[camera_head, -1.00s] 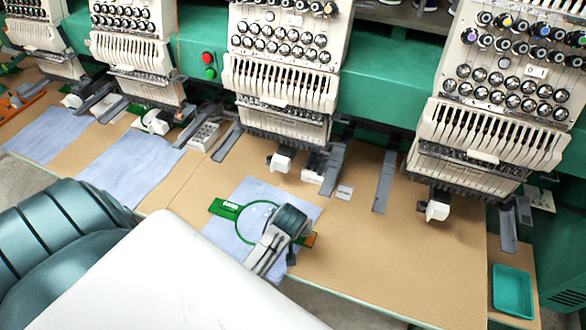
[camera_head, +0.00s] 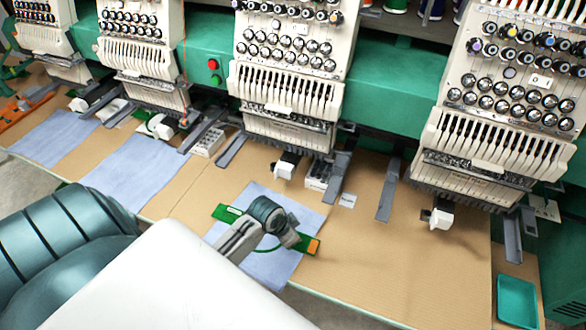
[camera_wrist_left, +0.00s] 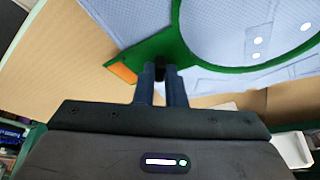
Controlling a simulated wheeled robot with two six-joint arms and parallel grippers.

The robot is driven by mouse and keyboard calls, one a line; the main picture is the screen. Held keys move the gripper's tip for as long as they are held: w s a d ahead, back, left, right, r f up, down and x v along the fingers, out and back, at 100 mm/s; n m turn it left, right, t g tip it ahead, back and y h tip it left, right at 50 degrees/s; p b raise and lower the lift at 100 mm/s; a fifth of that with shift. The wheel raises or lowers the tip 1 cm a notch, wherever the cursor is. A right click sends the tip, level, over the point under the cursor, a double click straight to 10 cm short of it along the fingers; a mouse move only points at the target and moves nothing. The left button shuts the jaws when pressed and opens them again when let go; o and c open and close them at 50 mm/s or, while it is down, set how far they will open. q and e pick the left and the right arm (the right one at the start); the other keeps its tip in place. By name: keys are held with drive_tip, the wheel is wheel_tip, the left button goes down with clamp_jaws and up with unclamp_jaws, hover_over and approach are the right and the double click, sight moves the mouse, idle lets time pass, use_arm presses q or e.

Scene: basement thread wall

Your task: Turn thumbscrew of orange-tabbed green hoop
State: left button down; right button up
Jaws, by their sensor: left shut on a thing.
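The green hoop (camera_head: 224,214) lies on a light blue cloth (camera_head: 264,272) on the tan table. Its right-hand end carries an orange tab (camera_head: 313,246). My left gripper (camera_head: 291,240) is over the hoop beside this tab and hides part of the ring. In the left wrist view, the two fingers of my left gripper (camera_wrist_left: 160,74) are shut on the small dark thumbscrew (camera_wrist_left: 159,73), between the orange tab (camera_wrist_left: 122,72) and the green ring (camera_wrist_left: 206,82). Most of the thumbscrew is hidden by the fingers. My right gripper is not in view.
Embroidery heads (camera_head: 285,85) stand in a row behind, with grey arms (camera_head: 389,190) reaching over the table. Other blue cloths (camera_head: 135,172) lie at left. A teal tray (camera_head: 517,300) is at lower right. The table right of the hoop is clear.

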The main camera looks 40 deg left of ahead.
use_arm(q)
drive_tip(key=m+h, duration=0.1)
drive_tip(key=m, duration=0.1)
drive_tip(key=shift+a+f+m+g, duration=0.1)
drive_tip(key=shift+a+m+g, duration=0.05)
drive_tip(key=shift+m+g, duration=0.25)
drive_tip(key=m, duration=0.2)
drive_tip(key=shift+w+a+m+g+h, duration=0.1)
drive_tip(key=shift+w+m+g+h, duration=0.05)
drive_tip(key=shift+m+g+h, duration=0.2)
drive_tip(key=m+g+b, duration=0.1)
drive_tip(key=m, duration=0.2)
drive_tip(key=shift+w+m+h, duration=0.15)
drive_tip(key=shift+m+h, duration=0.2)
drive_tip(key=shift+m+g+b, duration=0.25)
drive_tip(key=shift+m+b, duration=0.15)
drive_tip(key=shift+m, duration=0.1)
drive_tip(key=c, duration=1.5)
unclamp_jaws()
drive_tip(key=shift+w, duration=0.1)
